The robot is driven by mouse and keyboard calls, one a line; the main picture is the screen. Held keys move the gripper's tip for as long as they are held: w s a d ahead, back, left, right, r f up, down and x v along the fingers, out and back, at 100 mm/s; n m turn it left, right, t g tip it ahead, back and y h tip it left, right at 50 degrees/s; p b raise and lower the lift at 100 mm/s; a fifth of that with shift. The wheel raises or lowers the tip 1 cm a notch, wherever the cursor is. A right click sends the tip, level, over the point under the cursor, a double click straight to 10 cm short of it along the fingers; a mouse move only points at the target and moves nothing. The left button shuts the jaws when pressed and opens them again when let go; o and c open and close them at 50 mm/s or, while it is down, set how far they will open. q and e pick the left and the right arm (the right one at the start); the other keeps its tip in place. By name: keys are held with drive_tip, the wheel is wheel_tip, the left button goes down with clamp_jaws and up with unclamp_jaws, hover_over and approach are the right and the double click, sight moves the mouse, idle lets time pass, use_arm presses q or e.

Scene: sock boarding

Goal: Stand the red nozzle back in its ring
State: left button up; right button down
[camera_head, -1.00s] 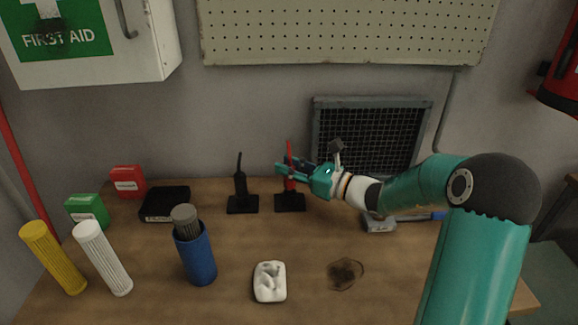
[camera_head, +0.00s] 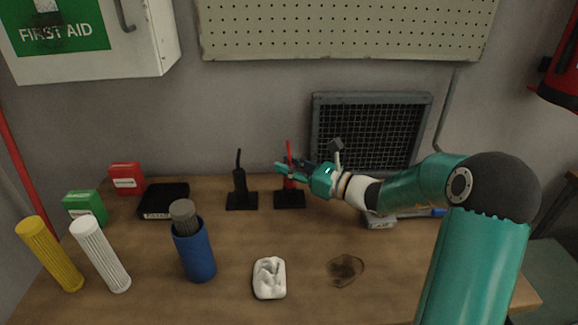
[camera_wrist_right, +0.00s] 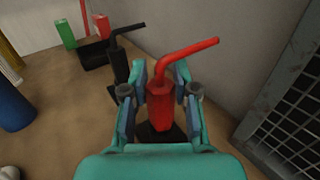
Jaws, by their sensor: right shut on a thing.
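The red nozzle (camera_head: 289,178) stands upright at its black stand (camera_head: 290,199) on the table. It also shows in the right wrist view (camera_wrist_right: 162,100), its bent spout leaning to the upper right. My right gripper (camera_head: 287,171) is shut on the nozzle's body, with one finger on each side in the wrist view (camera_wrist_right: 160,96). The ring itself is hidden behind the nozzle and fingers, so I cannot tell how deep the nozzle sits in it. My left gripper is not in view.
A black nozzle (camera_head: 240,184) stands in a similar stand just left. Further left are a black box (camera_head: 165,200), a blue holder (camera_head: 195,255) with a grey cylinder, and yellow and white cylinders. A white tray (camera_head: 269,278) lies in front. A vent grille (camera_head: 375,130) is behind my right arm.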

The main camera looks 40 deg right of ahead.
drive_tip(key=shift+f, duration=0.25)
drive_tip(key=c, duration=0.8)
unclamp_jaws()
drive_tip(key=shift+s, duration=0.15)
drive_tip(key=v, duration=1.1)
drive_tip(key=shift+s, duration=0.35)
drive_tip(key=shift+d, duration=0.1)
